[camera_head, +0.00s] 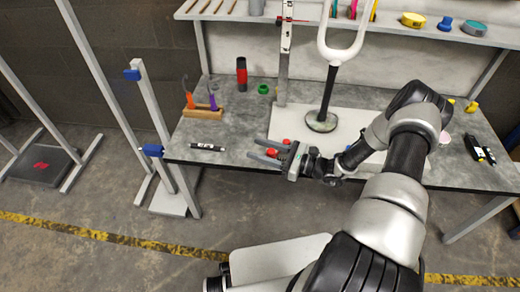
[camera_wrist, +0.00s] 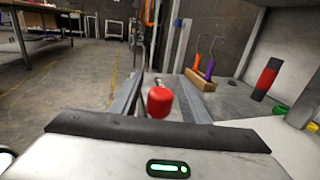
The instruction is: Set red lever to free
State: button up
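My gripper (camera_head: 256,149) is over the front edge of the workbench, with its two fingers apart and pointing left. A round red knob (camera_head: 271,152), seemingly the red lever's end, shows between the fingers. In the wrist view the red knob (camera_wrist: 160,101) sits between the open fingers (camera_wrist: 163,78), with a short metal stem behind it. I see a gap on both sides, so the fingers do not appear closed on it. The lever's base and any position marks are hidden or too small to read.
The grey workbench (camera_head: 225,138) holds a wooden block (camera_head: 203,114) with hooked tools, a red-black cylinder (camera_head: 241,72) and a black marker-like item (camera_head: 208,147). A white fork-shaped stand (camera_head: 326,95) rises behind my gripper. A metal post with blue clamps (camera_head: 152,150) stands at the bench's left end.

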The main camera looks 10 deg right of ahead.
jog(key=v, duration=0.7)
jog(key=shift+d+p, duration=0.2)
jog(key=shift+p, duration=0.2)
jog(key=shift+s, duration=0.1)
